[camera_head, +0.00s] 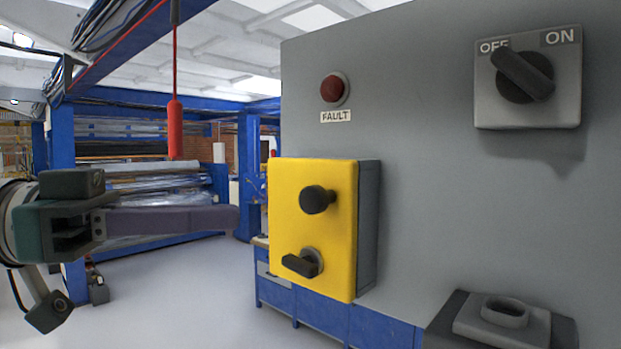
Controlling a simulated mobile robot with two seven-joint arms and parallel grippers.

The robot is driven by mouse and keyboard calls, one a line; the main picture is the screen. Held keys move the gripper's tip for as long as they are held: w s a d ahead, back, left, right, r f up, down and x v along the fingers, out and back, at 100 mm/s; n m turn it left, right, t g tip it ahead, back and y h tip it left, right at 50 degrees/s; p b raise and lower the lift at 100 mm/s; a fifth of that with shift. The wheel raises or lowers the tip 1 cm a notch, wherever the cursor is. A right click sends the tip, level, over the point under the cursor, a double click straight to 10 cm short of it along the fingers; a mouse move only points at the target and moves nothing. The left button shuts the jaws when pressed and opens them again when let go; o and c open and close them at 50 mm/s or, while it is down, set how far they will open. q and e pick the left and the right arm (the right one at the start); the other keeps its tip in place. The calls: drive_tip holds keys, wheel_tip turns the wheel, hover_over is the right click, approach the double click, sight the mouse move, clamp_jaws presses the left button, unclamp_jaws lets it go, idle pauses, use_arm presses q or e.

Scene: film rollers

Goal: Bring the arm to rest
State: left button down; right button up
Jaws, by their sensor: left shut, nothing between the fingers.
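My left gripper (236,218) comes in from the left edge, with its fingers pointing right. The fingers are shut with nothing between them. Its tip is to the left of the yellow control box (285,235) in the picture, with a gap between them. My right gripper is not in view.
The yellow box carries a black round knob (317,199) and a black lever knob (303,263). The grey panel (430,180) bears a red FAULT lamp (334,89) and a rotary OFF/ON switch (524,76). A red pull handle (175,129) hangs on a cord. Floor is clear below.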

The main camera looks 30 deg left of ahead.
use_arm(q)
drive_tip(key=shift+s, duration=2.1)
drive_tip(key=w+a+f+n+t+y, duration=0.2)
drive_tip(key=a+f+n+y, duration=0.75)
drive_tip(key=f+y, duration=0.45)
drive_tip(key=s+d+f+m+g, duration=0.1)
drive_tip(key=s+d+f+g, duration=0.9)
drive_tip(key=s+d, duration=0.2)
drive_tip(key=shift+s+d+m+h, duration=0.2)
drive_tip(key=shift+d+m+h, duration=0.15)
drive_tip(key=shift+d, duration=0.9)
drive_tip(key=shift+f, duration=0.1)
